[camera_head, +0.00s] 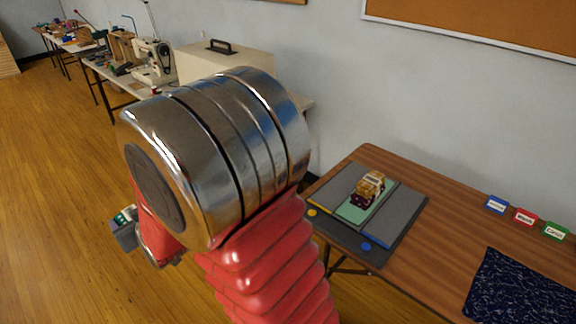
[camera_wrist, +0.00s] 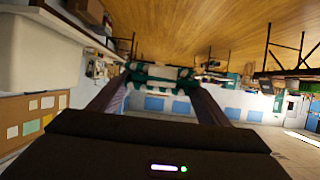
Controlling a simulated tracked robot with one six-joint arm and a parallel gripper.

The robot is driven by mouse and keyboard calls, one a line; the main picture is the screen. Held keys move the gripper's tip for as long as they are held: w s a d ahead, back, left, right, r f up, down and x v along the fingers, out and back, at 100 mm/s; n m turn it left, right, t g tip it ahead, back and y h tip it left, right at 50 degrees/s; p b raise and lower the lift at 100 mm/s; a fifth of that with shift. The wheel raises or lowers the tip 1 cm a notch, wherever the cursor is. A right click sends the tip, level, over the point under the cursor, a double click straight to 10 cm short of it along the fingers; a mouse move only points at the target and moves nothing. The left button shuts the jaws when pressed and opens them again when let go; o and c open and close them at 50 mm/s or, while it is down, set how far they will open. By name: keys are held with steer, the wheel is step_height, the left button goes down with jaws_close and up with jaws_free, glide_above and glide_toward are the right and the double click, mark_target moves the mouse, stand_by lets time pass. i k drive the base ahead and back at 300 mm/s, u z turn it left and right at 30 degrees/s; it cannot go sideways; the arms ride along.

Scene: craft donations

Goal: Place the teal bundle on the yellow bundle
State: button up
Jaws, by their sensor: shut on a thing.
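The teal bundle (camera_wrist: 150,82), with a pale band, is between the fingers of my gripper (camera_wrist: 158,88) in the wrist view. My gripper is shut on it. In the head view, the teal bundle (camera_head: 126,214) shows small at the lower left, beyond my arm and out over the floor, well left of the table. The yellow bundle (camera_head: 373,180) sits on a dark maroon bundle (camera_head: 364,198), on the green middle strip of a grey mat (camera_head: 402,208). My gripper is far from this stack. My arm hides part of the room between them.
The wooden table (camera_head: 450,205) also bears blue, red and green label cards (camera_head: 524,217) and a dark patterned cloth (camera_head: 520,292). A sewing machine (camera_head: 153,60) and a pale case (camera_head: 225,66) stand on a table by the wall. The wrist view is upside down.

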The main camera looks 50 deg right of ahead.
mark_target(373, 179)
steer(key=i, duration=1.2)
steer(key=z, duration=1.1)
steer(key=i, duration=0.7)
steer(key=z, duration=0.5)
steer(key=k, duration=0.9)
steer(key=z, duration=0.15)
steer(key=i, duration=0.25)
steer(key=u, duration=0.05)
